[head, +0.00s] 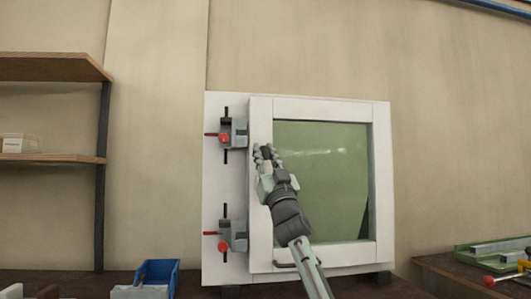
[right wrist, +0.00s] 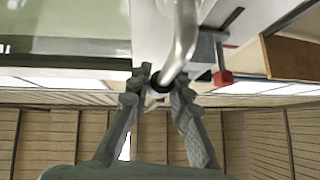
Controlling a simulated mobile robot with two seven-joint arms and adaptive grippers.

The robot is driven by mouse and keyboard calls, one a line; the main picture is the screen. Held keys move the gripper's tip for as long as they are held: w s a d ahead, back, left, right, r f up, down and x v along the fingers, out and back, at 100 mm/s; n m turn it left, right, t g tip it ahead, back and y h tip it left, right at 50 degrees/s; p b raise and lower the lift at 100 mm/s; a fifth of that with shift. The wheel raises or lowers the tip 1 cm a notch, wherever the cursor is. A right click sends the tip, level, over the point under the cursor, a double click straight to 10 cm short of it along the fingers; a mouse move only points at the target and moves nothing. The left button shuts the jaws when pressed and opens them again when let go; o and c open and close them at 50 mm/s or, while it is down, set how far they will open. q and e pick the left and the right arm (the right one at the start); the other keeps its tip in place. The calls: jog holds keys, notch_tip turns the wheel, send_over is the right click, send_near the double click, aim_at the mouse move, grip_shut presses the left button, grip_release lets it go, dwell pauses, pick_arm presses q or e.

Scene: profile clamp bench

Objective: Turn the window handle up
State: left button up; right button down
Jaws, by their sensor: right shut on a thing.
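The window (head: 381,180) has a white frame and a greenish pane and stands upright against the wall. My right gripper (head: 265,153) is at the upper left part of the sash frame, where it hides most of the window handle in the head view. In the right wrist view the handle (right wrist: 184,35) is a smooth, silvery, curved bar. Its end lies between the two fingers of my right gripper (right wrist: 160,86), which are shut on it. Which way the handle points is hard to tell. My left gripper is not in view.
Two clamps with red knobs, an upper (head: 239,131) and a lower (head: 239,235), sit on the left side of the outer frame. A blue bin (head: 160,271) stands on the bench at lower left. Shelves (head: 52,66) are at far left, a green tray (head: 480,261) at right.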

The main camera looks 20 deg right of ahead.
jog(key=shift+a, duration=0.1)
jog(key=c, duration=1.4)
grip_release()
jog(key=shift+o, duration=0.2)
jog(key=v, duration=1.2)
